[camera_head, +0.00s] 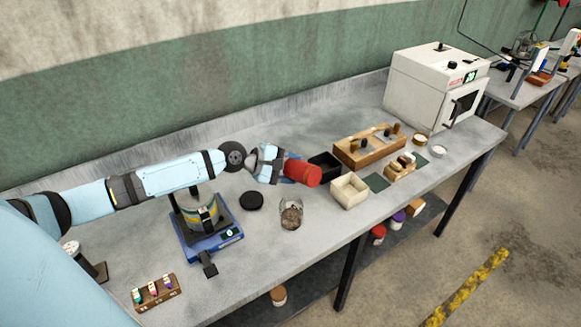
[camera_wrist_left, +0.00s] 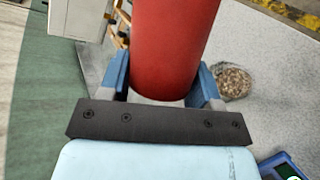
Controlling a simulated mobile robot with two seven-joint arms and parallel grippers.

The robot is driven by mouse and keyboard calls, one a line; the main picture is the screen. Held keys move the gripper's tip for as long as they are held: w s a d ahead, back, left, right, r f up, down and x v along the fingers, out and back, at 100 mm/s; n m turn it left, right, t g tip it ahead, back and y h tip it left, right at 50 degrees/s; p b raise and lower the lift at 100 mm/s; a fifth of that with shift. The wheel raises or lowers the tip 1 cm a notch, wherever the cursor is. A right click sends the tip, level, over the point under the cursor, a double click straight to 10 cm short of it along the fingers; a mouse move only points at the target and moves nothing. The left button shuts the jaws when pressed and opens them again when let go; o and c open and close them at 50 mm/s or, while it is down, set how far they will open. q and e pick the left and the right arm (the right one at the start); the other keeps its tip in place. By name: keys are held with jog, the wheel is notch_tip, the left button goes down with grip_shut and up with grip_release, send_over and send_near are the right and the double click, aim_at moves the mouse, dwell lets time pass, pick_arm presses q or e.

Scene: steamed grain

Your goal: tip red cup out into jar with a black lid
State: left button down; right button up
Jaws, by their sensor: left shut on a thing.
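The red cup (camera_head: 303,174) is held on its side above the table, with one round end toward the right; I cannot see its contents. My left gripper (camera_head: 286,170) is shut around it, and the wrist view shows the cup (camera_wrist_left: 174,45) between the two blue fingers. The clear glass jar (camera_head: 291,215) stands open and upright on the table, below and in front of the cup, with brownish grain in it. The jar's grain also shows right of the fingers in the wrist view (camera_wrist_left: 234,82). The black lid (camera_head: 251,200) lies flat on the table left of the jar. My right gripper is out of view.
A blue device (camera_head: 212,240) stands left of the jar. A black box (camera_head: 325,165) and a cream box (camera_head: 349,190) stand right of it. A wooden rack (camera_head: 368,147) and white oven (camera_head: 435,85) are farther right. The table's front edge is close to the jar.

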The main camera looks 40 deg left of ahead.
aim_at(290, 159)
pick_arm(q)
jog(key=shift+r+m+y+p, duration=0.3)
jog(key=shift+r+y+p, duration=0.15)
jog(key=shift+p, duration=1.7)
jog(key=shift+f+m+y+b, duration=0.25)
jog(key=shift+f+m+b, duration=0.1)
jog(key=shift+b, duration=0.15)
jog(key=shift+r+m+y, duration=0.2)
jog(key=shift+m+y, duration=0.35)
jog(key=shift+y, duration=0.35)
jog(key=m+y, duration=0.2)
jog(key=y, duration=0.1)
jog(key=shift+r, duration=0.35)
jog(key=m+y, duration=0.2)
jog(key=y, duration=0.1)
jog(key=shift+r+t, duration=0.3)
jog(key=shift+t, duration=0.1)
jog(key=shift+r+m+t+y, duration=0.1)
jog(key=shift+m+t+y, duration=0.2)
jog(key=shift+m+y, duration=0.6)
jog(key=shift+m+y+b, duration=0.3)
jog(key=shift+y+b, duration=0.05)
jog(key=shift+y, duration=0.25)
jog(key=shift+r+m+t+y+b, duration=0.2)
jog(key=shift+m+t+y+b, duration=0.4)
jog(key=shift+m+y+b, duration=0.15)
jog(key=shift+r, duration=0.25)
